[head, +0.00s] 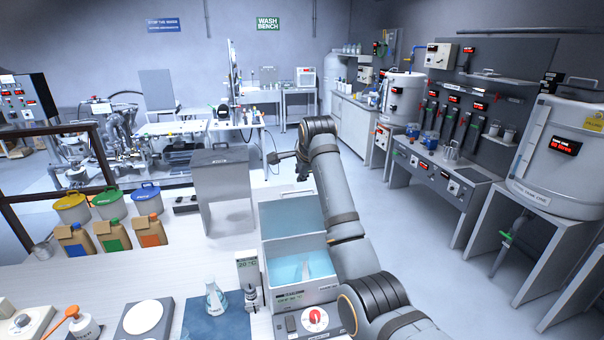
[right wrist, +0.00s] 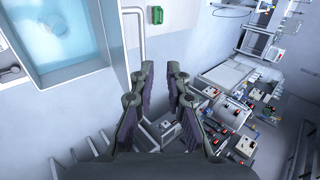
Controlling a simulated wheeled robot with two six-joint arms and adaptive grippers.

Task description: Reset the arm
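My right arm comes in from the lower right of the head view, rises past the water bath and bends over at the top. My right gripper (head: 278,158) is small and dark there, to the left of the bend, in the air near the grey box-shaped stand. In the right wrist view my right gripper (right wrist: 160,72) has its two dark fingers apart with a gap between them. Nothing is between the fingers. My left arm and left gripper do not show in either view.
The water bath (head: 301,292) stands close beside my right arm; its blue basin (right wrist: 72,32) shows in the right wrist view. The grey stand (head: 222,172) is left of the gripper. A flask (head: 215,300) stands on a blue mat. Open floor (head: 400,235) lies to the right.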

